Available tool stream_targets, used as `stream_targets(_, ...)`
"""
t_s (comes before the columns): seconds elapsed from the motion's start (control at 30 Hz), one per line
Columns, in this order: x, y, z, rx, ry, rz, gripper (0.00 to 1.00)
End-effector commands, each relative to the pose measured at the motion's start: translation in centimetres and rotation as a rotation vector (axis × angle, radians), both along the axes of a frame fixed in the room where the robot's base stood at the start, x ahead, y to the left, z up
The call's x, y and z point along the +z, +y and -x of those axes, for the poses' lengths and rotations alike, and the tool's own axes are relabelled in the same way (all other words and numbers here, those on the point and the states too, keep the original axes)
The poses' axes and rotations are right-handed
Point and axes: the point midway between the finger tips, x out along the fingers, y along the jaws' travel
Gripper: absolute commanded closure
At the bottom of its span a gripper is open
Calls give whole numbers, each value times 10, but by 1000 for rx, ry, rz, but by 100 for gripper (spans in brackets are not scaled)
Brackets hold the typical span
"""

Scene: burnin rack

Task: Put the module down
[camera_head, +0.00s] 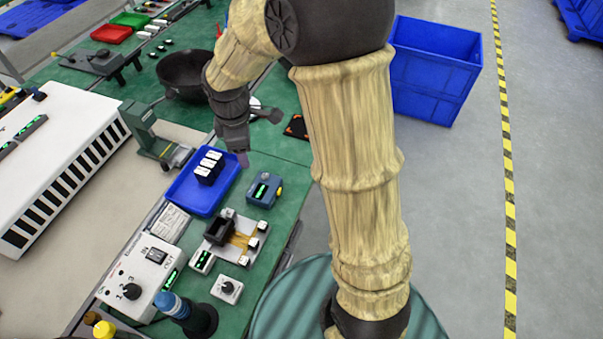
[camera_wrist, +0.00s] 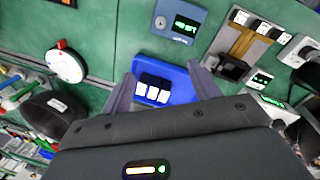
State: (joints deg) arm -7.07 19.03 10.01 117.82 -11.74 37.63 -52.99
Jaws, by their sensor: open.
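Several black modules with white label faces (camera_head: 209,166) stand in a row in the blue tray (camera_head: 190,197). In the wrist view the same modules (camera_wrist: 153,87) show in the blue tray (camera_wrist: 178,80), framed between my fingers. My gripper (camera_head: 241,160) is open and empty, near the tray's upper right edge in the head view. In the wrist view its two fingers (camera_wrist: 162,88) are spread to either side of the modules. The fingers do not appear to touch any module. The height of the fingertips over the tray is hard to tell.
A test fixture (camera_head: 232,235) with a black socket and a blue meter (camera_head: 264,189) sit nearby on the green bench. A control box (camera_head: 142,272) and the white rack (camera_head: 62,160) are to the left. A black bowl (camera_head: 182,72) stands beyond. A blue crate (camera_head: 435,70) is on the floor.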

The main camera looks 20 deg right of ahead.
Motion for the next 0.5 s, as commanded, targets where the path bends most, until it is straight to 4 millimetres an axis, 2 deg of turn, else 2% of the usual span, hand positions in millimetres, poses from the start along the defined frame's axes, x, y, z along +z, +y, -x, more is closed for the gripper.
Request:
stream_targets(0.03, 2, -16, 14, -141, -13, -21, 39)
stream_targets(0.1, 3, -33, 32, -345, -32, -59, 39)
stream_targets(0.3, 2, -77, 87, -930, -83, -177, 39)
stream_targets(0.4, 0, -91, 110, -1166, -101, -230, 39)
stream_targets(0.5, -2, -98, 124, -1304, -111, -263, 39)
